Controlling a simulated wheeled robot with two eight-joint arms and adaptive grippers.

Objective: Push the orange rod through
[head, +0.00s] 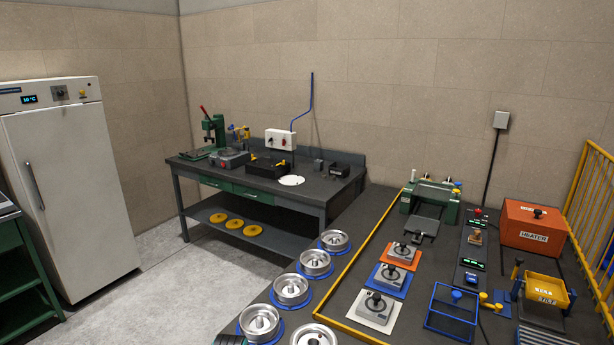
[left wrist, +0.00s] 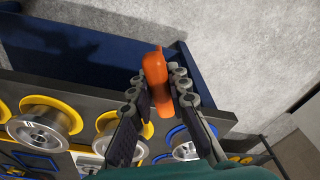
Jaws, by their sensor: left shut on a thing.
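An orange rod (left wrist: 154,75) with a rounded end shows in the left wrist view. My left gripper (left wrist: 161,90) is shut on it, with a finger on each side, and holds it above the edge of a dark bench. In the head view I make out neither the rod nor my left gripper.
Several metal dishes on blue rings (head: 292,291) line the bench's left side. An orange heater box (head: 533,228) and a green-framed press (head: 430,203) stand farther back. A yellow rail (head: 382,230) runs along the bench. A blue-walled bin (left wrist: 75,50) lies beyond the bench edge.

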